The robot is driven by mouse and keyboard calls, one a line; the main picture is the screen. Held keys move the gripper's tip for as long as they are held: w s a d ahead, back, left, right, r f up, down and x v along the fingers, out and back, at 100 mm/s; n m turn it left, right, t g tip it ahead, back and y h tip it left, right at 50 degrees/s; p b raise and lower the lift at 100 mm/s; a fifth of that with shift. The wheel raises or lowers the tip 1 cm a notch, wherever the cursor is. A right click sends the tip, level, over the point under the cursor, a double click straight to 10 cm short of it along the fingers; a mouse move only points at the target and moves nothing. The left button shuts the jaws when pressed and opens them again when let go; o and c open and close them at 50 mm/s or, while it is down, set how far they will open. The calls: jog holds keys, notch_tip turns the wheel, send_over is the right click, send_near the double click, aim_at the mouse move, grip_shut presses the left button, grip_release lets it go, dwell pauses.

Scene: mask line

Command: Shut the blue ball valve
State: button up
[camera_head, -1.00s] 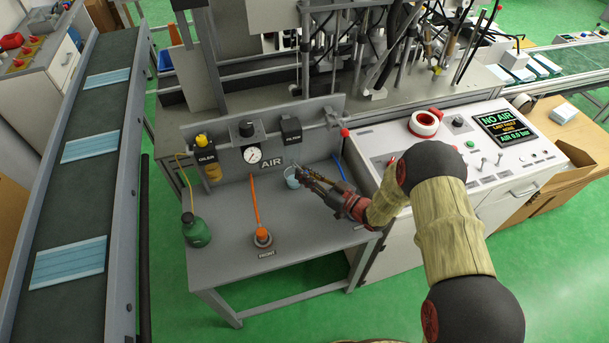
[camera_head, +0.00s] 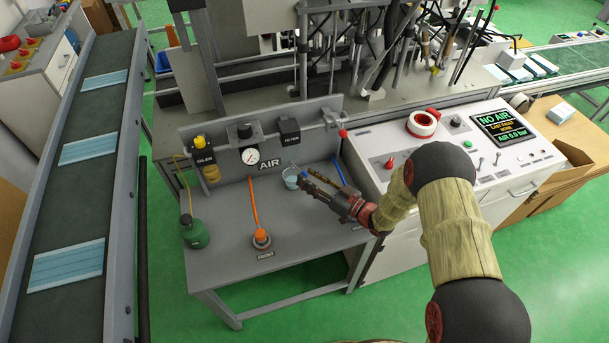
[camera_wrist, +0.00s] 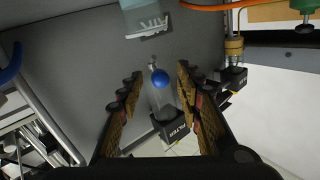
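In the wrist view a round blue ball (camera_wrist: 160,77) sits at the end of a clear bowl (camera_wrist: 161,98) under the black filter (camera_wrist: 174,129). I take it for the blue ball valve; its turn position is unclear. My gripper (camera_wrist: 158,92) is open and empty, with the ball and bowl showing between its fingers, apparently untouched. In the head view my gripper (camera_head: 305,184) is beside a small pale blue cup (camera_head: 291,178), below the filter (camera_head: 288,131). The blue ball is too small to make out there.
The gauge (camera_head: 250,156) is at the back. A screen (camera_head: 501,126) reads NO AIR, 0.0 bar.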

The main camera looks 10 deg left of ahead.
jog(key=v, duration=0.9)
jog(key=shift+d, duration=0.25)
jog(key=shift+s, duration=0.1)
